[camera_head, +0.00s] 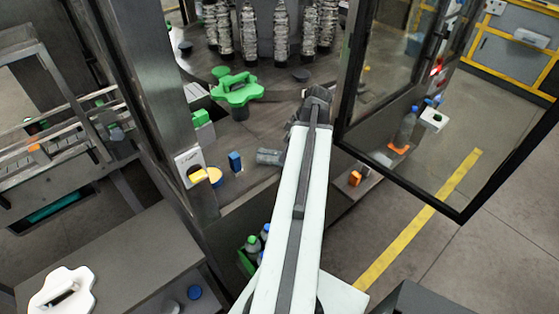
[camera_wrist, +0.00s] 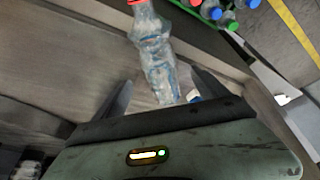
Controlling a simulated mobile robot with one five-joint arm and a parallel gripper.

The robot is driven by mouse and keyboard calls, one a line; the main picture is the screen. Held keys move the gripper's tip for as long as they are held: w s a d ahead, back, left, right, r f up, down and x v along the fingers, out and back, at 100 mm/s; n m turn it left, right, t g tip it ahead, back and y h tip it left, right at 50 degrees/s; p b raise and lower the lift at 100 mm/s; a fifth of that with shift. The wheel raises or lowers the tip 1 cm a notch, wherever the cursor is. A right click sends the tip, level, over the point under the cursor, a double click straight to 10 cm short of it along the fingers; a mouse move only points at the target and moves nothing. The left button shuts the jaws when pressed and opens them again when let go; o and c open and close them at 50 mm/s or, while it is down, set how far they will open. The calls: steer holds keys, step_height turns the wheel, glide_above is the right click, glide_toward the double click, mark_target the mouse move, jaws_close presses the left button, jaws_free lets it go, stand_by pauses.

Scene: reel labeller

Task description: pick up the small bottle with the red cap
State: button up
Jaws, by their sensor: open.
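The small clear bottle (camera_wrist: 157,55) lies on the grey-brown machine deck in the wrist view. Its red cap (camera_wrist: 137,2) is at the top edge, partly cut off. My gripper (camera_wrist: 160,88) is open, one finger on each side of the bottle's lower end. I cannot tell whether either finger touches it. In the head view my gripper (camera_head: 270,157) is low over the deck at the end of my arm. I cannot make out the bottle there.
A green crate (camera_head: 246,262) with capped bottles stands below the deck edge. An open framed glass door (camera_head: 440,110) is at right.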

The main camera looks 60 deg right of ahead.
steer(key=shift+w+f, duration=0.1)
steer(key=shift+f, duration=0.15)
steer(key=b+x, duration=0.3)
steer(key=s+b+x, duration=0.1)
steer(key=b+x, duration=0.1)
steer(key=shift+w+d+f, duration=0.1)
steer(key=shift+f, duration=0.2)
steer(key=shift+r, duration=0.2)
steer(key=shift+c, duration=0.5)
jaws_close()
